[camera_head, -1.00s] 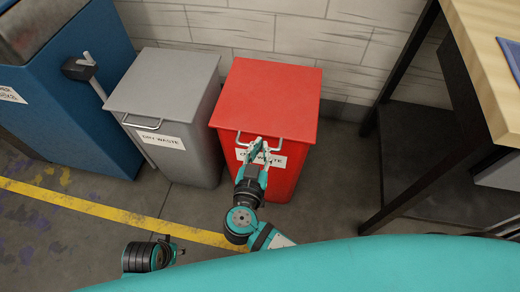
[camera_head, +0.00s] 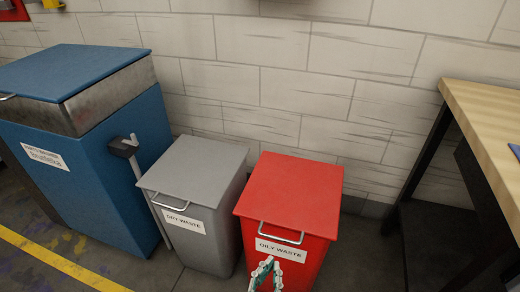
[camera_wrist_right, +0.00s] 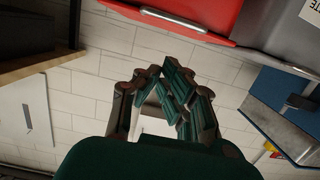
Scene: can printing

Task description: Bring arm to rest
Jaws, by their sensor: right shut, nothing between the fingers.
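My right gripper (camera_head: 265,270) shows at the bottom edge of the head view, in front of the red bin (camera_head: 290,192) and just below its OILY WASTE label (camera_head: 283,249). It is shut and empty, with nothing held. In the right wrist view the gripper's dark green fingers (camera_wrist_right: 172,88) fill the middle, with the red bin (camera_wrist_right: 195,15) at the top. The red bin's lid is down, and its metal handle (camera_head: 281,235) is free of the fingers. My left gripper is out of view.
A wooden-topped workbench (camera_head: 492,125) is at the right. A tiled wall (camera_head: 330,75) closes the back. A yellow floor line (camera_head: 60,262) runs at lower left.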

